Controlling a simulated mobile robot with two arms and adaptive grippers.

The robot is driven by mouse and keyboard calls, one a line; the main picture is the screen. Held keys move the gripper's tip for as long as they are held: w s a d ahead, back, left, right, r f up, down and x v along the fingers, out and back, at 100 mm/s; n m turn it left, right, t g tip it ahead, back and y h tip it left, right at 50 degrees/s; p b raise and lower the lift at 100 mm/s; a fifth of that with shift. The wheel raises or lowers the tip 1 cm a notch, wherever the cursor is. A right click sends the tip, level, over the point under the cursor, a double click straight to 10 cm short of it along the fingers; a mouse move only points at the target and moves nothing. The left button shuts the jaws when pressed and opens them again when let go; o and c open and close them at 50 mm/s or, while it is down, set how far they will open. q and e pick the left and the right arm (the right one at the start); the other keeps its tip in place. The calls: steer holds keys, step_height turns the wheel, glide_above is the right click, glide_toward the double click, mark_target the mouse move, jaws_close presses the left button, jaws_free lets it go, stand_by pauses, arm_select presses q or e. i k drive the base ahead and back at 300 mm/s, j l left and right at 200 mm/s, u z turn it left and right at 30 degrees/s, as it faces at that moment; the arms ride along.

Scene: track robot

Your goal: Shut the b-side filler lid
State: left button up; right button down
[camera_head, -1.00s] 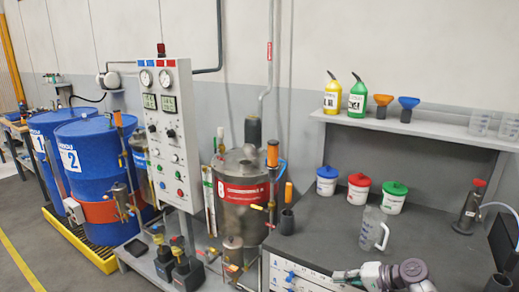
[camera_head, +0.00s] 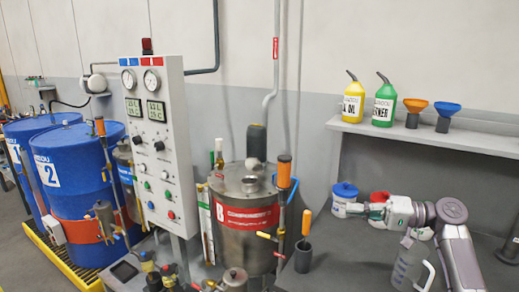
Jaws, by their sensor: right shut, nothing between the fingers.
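The B-side tank (camera_head: 236,240) is a steel drum with a red "B" label, standing right of the control panel. On its top a small round filler opening (camera_head: 250,182) shows, and a pale round piece, seemingly the filler lid (camera_head: 254,165), stands raised behind it. I cannot tell its exact angle. My right gripper (camera_head: 353,209) is shut and empty, pointing left, well to the right of the tank and apart from it. It shows in front of the tubs. My left gripper is out of view.
An orange-handled valve pipe (camera_head: 284,175) rises at the tank's right side. An orange-handled tool stands in a dark cup (camera_head: 303,257). A clear jug (camera_head: 405,268) stands below my right arm. A blue-lidded tub (camera_head: 343,197) is behind the gripper. The control panel (camera_head: 157,135) borders the tank's left.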

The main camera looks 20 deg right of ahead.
mark_target(254, 165)
steer(key=i, duration=0.65)
steer(key=i+l, duration=0.15)
steer(key=i, duration=0.55)
